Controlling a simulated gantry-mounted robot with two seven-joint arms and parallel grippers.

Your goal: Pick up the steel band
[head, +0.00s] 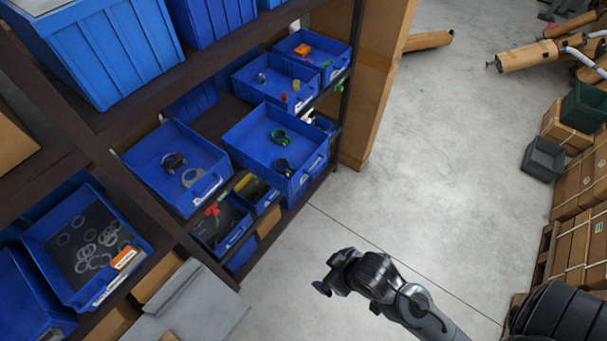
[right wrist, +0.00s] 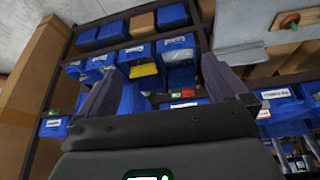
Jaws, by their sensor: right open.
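A pale grey ring (head: 191,178), which may be the steel band, lies in a blue bin (head: 160,148) on the shelf in the head view. A dark clamp-like ring (head: 173,160) lies beside it. Another blue bin (head: 255,134) to the right holds a green clamp (head: 279,137) and a dark ring (head: 283,165). I cannot tell for certain which piece is the steel band. My right gripper (head: 326,284) is over the floor, well to the right of the shelf bins. In the right wrist view its two fingers (right wrist: 160,90) are spread with nothing between them. My left gripper is not in view.
The dark shelf (head: 135,115) carries several blue bins, including one of loose metal rings (head: 88,240). A brown upright panel (head: 375,85) stands at the shelf's far end. Boxes (head: 575,210) are stacked at the right. The concrete floor (head: 440,150) between is clear.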

